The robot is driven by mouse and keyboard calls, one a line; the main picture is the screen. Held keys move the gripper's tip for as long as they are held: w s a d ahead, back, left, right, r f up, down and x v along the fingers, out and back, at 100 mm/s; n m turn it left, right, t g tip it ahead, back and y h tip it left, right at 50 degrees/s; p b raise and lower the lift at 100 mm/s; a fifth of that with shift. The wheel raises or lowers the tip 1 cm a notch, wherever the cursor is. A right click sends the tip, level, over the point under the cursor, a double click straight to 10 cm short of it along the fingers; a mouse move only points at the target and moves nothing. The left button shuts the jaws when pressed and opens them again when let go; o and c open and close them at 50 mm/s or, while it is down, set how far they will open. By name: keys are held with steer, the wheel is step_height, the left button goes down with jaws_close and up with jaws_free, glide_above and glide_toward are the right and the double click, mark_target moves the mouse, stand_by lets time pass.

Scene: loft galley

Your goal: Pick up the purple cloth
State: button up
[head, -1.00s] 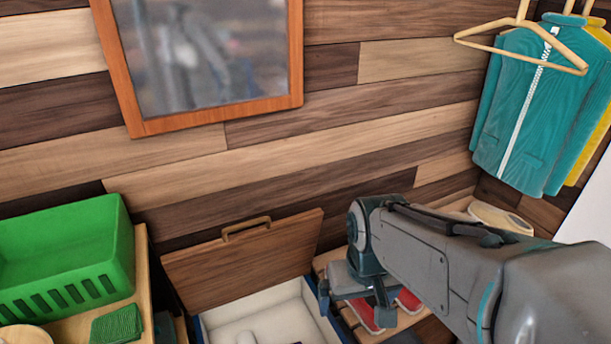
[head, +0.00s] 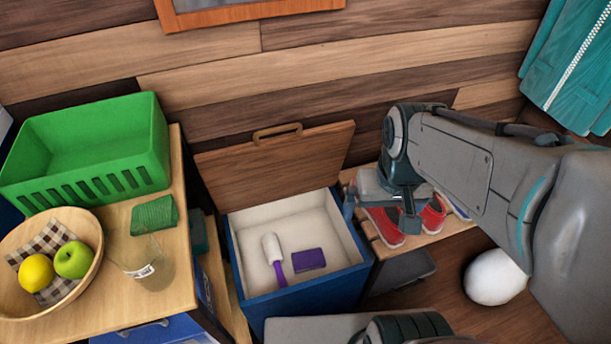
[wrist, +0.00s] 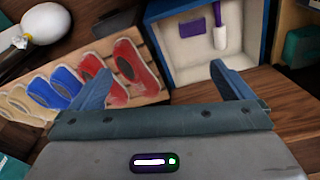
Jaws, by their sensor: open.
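The purple cloth (head: 308,260) is a small, flat, folded-looking rectangle on the pale floor of an open blue box (head: 315,290). It also shows in the wrist view (wrist: 193,25), near the top. A white-headed tool with a purple handle (head: 276,262) lies just left of the cloth in the head view. My gripper (head: 380,210) is open and empty, above and to the right of the box, over the shoe rack. In the wrist view its two fingers (wrist: 160,72) are spread wide, with the box beyond the right finger. The cloth is unobstructed in both views.
The box's wooden lid (head: 275,163) stands raised against the wall. A slatted rack (wrist: 150,88) holds red and blue shoes.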

steer(key=c, duration=0.4)
steer(key=m+g+b, duration=0.1)
steer(key=m+b, duration=0.6)
steer(key=m, duration=0.9)
glide_above(308, 258)
step_height(308, 258, down, 32)
step_height(308, 258, down, 8)
steer(key=b, duration=0.4)
steer(key=shift+w+a, duration=0.1)
steer(key=shift+a, duration=0.05)
steer(key=shift+d+f+b, duration=0.2)
steer(key=shift+f+b, duration=1.65)
steer(key=shift+f, duration=0.75)
